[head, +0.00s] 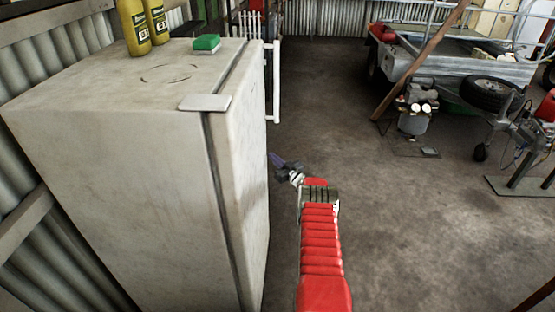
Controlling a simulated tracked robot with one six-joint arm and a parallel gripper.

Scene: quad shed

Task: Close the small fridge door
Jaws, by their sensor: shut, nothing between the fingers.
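The small fridge (110,165) stands at the left, an off-white scuffed box. Its door (240,170) is on the right side and lies close along the body, with a dark seam between the two. I cannot tell whether the door is fully shut. A pale hinge cover (205,102) sits at the near top corner. My gripper (273,157) is on the right of the door's outer face, shut and empty, pointing up-left. Whether it touches the door cannot be told. The door's lower part runs out of the picture.
Two yellow-green bottles (134,27) and a green sponge (206,43) stand on the fridge top. A white rail (273,80) is behind it. A compressor (414,115) and a trailer (455,65) stand at the right. The concrete floor (420,230) between is clear.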

